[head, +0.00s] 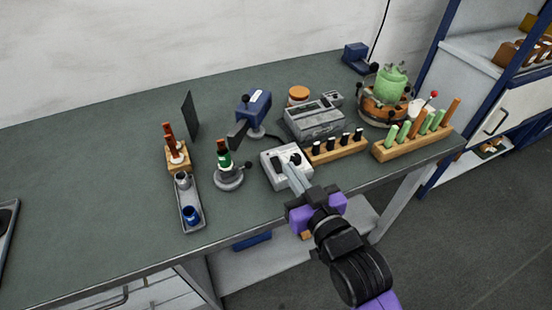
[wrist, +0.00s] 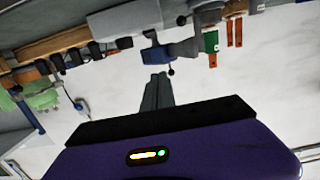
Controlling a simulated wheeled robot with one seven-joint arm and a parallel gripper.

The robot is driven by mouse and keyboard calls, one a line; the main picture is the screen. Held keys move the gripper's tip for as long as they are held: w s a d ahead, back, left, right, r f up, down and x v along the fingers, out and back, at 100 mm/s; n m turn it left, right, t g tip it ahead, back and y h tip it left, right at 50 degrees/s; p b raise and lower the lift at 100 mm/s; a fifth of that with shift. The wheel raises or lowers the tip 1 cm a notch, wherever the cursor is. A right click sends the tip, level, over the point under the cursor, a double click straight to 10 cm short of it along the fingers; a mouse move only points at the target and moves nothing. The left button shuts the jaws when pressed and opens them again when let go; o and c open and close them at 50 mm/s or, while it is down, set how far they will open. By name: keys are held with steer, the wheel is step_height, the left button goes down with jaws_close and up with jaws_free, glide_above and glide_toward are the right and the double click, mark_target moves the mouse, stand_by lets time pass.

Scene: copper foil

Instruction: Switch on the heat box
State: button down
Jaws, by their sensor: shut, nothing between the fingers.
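A small white box (head: 270,168) with dark marks on its top sits near the front edge of the bench; I take it as the heat box but cannot be sure. A dark knob or lever (head: 296,158) shows on its right side. My gripper (head: 287,167) is shut and empty, its grey fingers reaching over the box from the front right. I cannot tell whether they touch it. In the wrist view the fingers (wrist: 157,80) are together, and a pale box (wrist: 125,18) shows at the top edge. Any switch state is unreadable.
A wooden rack with black pieces (head: 338,150) is close on the right, a grey instrument (head: 315,122) behind.

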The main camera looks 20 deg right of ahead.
steer(key=p, duration=0.1)
glide_above(276, 166)
steer(key=shift+s+f, duration=0.25)
steer(key=shift+f, duration=0.05)
step_height(276, 166, down, 3)
steer(key=shift+w+r, duration=0.15)
steer(key=shift+r, duration=0.05)
steer(key=shift+w+f, duration=0.15)
steer(key=shift+f, duration=0.65)
